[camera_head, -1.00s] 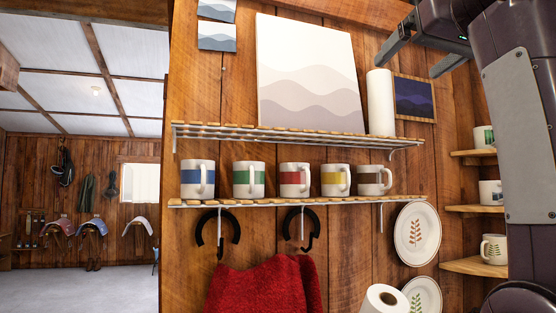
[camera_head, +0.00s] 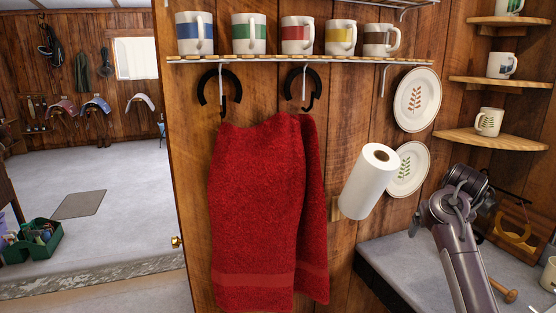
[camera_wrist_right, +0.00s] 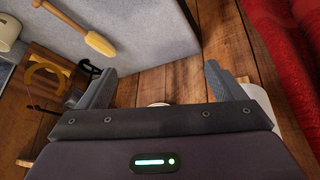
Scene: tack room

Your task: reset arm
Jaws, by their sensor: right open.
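My right gripper (camera_wrist_right: 158,84) is open, with its two fingers spread in the right wrist view and nothing between them but the wooden wall behind. In the head view my right arm comes up from the lower right, in front of the grey counter (camera_head: 400,255); its fingers cannot be made out there. My left gripper is not in view.
A paper roll (camera_head: 367,182) sticks out from the wall left of my right arm. A red towel (camera_head: 255,210) hangs from hooks beneath a mug shelf (camera_head: 285,60). Corner shelves (camera_head: 490,139) are above the counter. A wooden-handled tool (camera_wrist_right: 78,28) lies on it.

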